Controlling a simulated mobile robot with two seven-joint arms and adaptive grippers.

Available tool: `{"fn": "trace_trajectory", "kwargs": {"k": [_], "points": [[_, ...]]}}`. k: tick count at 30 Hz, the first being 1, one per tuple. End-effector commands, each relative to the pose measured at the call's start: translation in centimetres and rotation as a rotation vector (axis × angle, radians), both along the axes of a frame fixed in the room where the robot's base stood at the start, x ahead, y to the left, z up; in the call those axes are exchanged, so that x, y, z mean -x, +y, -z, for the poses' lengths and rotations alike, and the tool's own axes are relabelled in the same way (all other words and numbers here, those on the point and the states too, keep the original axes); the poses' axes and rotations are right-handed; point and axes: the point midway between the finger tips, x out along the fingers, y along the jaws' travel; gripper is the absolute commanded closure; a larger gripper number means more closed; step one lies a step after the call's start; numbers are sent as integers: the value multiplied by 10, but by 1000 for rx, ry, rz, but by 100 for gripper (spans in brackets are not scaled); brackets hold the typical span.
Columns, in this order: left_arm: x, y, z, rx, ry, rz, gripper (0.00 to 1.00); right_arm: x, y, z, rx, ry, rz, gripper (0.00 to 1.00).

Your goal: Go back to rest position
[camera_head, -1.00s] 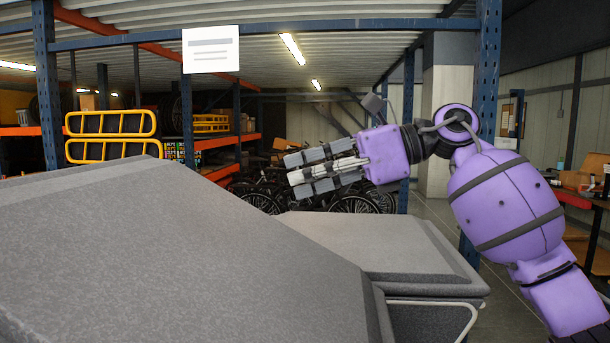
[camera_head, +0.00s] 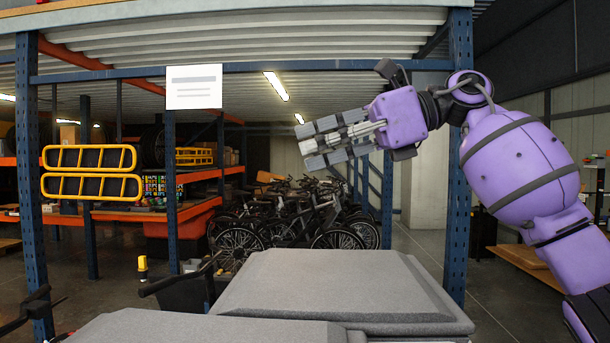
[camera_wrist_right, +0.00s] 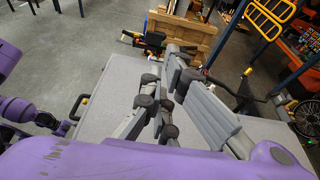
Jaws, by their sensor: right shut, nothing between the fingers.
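My right gripper (camera_head: 312,146) is raised in the middle of the head view, with its fingers pointing left. It is shut with nothing between the fingers, and appears above and apart from the grey box lid (camera_head: 330,290). In the right wrist view the same gripper (camera_wrist_right: 181,74) has its fingers close together in front of the grey lid (camera_wrist_right: 110,85). Part of my purple arm shows at that view's left edge. My left gripper cannot be made out in either view.
A blue rack post (camera_head: 458,170) stands behind my right arm. Bicycles (camera_head: 300,220) are parked under the mezzanine. Yellow rails (camera_head: 90,172) are at left. A wooden crate (camera_wrist_right: 180,38) shows in the wrist view. Floor (camera_head: 500,300) is clear at lower right.

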Motion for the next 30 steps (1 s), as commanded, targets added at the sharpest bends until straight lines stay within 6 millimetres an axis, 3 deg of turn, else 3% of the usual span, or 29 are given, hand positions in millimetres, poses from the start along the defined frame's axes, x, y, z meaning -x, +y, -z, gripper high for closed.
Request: {"fn": "trace_trajectory", "kwargs": {"k": [7, 20, 23, 27, 30], "points": [[-5, 2, -4, -2, -13, -2, 15, 0, -4, -8, 0, 1, -1, 100], [-11, -3, -6, 3, -23, 2, 15, -2, -1, -2, -17, 16, 1, 100], [-10, -3, -6, 5, -22, 1, 15, -10, 9, 16, -93, 72, 1, 100], [-8, -3, -4, 5, -18, 1, 15, -26, 24, 59, -315, 244, 29, 100], [-7, -3, -4, 5, -15, 1, 15, -38, 25, 91, -515, 411, 72, 100]]}}
